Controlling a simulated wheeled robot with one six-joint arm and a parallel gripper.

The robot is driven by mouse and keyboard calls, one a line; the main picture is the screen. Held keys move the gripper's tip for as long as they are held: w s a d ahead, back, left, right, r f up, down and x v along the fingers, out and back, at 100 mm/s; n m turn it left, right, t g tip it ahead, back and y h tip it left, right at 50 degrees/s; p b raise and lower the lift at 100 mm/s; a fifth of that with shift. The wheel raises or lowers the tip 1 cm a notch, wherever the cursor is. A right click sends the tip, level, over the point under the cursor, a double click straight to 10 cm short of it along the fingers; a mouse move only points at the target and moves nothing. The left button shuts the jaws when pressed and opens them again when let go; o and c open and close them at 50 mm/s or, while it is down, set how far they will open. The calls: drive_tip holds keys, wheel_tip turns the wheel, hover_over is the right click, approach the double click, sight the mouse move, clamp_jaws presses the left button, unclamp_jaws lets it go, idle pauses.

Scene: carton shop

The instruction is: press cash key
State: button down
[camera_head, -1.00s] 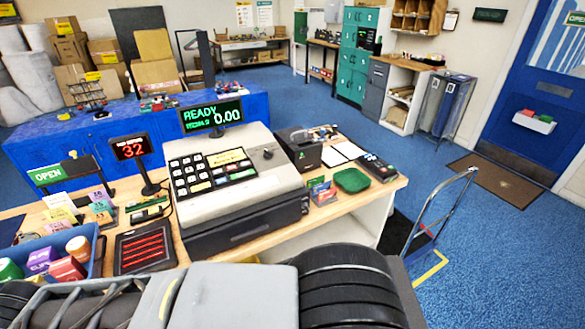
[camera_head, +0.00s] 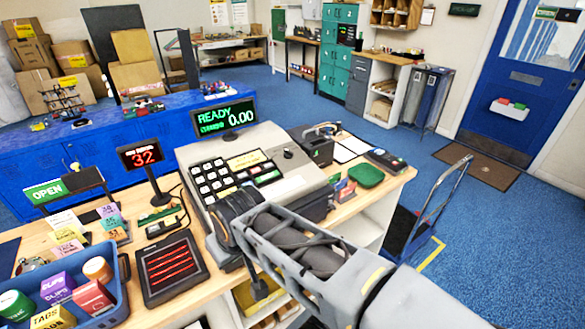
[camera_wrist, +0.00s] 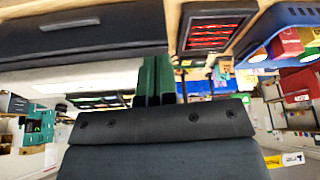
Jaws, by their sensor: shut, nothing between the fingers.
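The cash register (camera_head: 298,183) stands on the wooden counter, with white, yellow and other keys on its dark keypad (camera_head: 213,187). The key labels are too small to read, so I cannot tell which is the cash key. Its display (camera_head: 224,119) reads READY and 0.00. My arm reaches in from the lower right, and my wrist covers the keypad's near edge and part of the register's front. In the wrist view, which is upside down, my gripper (camera_wrist: 158,78) has green fingers shut together with nothing between them, beside the register's dark drawer front (camera_wrist: 80,38).
A small display (camera_head: 140,155) showing 32, a dark pad with red lines (camera_head: 172,266) and a blue bin (camera_head: 113,277) of goods stand left of the register. A card reader (camera_head: 385,160) and green dish (camera_head: 366,175) lie right. A hand truck (camera_head: 428,210) stands beyond the counter's right end.

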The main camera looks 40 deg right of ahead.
idle(0.3)
wheel_tip(320, 180, up, 12)
drive_tip(key=r+n+g+b, duration=0.1)
drive_tip(key=n+g+b, duration=0.15)
drive_tip(key=n, duration=1.35)
hover_over(268, 176)
drive_tip(key=s, duration=0.4)
drive_tip(key=shift+w+a+f+t, duration=0.25)
drive_tip(key=x, duration=1.3)
drive_tip(key=shift+w+d+f, duration=0.15)
drive_tip(key=shift+d+f, duration=0.05)
drive_tip(key=shift+f, duration=0.3)
